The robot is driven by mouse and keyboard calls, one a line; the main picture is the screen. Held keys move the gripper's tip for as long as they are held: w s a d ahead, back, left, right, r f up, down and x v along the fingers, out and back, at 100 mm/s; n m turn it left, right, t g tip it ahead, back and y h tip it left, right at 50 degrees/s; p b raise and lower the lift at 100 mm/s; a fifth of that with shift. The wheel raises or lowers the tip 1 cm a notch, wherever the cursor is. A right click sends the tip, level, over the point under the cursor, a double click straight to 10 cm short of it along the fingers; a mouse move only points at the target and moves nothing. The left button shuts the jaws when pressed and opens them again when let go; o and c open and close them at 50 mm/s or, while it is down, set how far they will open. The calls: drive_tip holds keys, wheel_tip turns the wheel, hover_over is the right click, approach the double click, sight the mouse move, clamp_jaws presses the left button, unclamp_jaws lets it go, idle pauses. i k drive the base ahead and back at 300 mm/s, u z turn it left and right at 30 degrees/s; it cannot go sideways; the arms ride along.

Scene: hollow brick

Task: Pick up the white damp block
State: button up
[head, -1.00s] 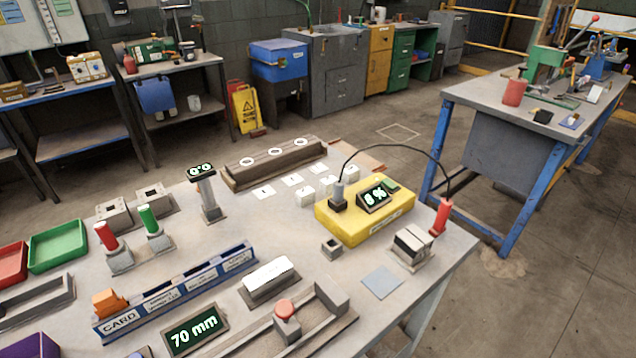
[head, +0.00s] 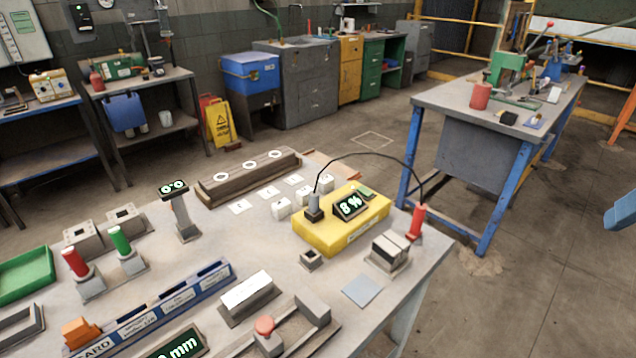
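Several small white blocks sit on the grey table behind the yellow meter box, among them a front one (head: 282,208), a middle one (head: 309,194) and a back one (head: 326,183). Flat white cards (head: 240,207) lie in a row to their left. The yellow meter box (head: 365,232) carries a display (head: 350,205) reading 8 %, a grey plug and a cable to a red-handled probe (head: 417,222). A larger white-topped block (head: 247,289) sits on a grey base nearer the front. I cannot tell which block is damp. My gripper is not in view.
A dark rack with round white marks (head: 250,172) stands behind the cards. A two-tone block on a stand (head: 388,252), a small hollow square block (head: 311,259) and a blue-grey pad (head: 361,291) are near the right edge. Red (head: 75,263) and green (head: 120,241) handles stand left.

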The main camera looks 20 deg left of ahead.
sight(326, 184)
drive_tip(key=u, duration=1.2)
drive_tip(key=i, duration=0.1)
drive_tip(key=z, duration=1.95)
drive_tip(key=i, duration=1.75)
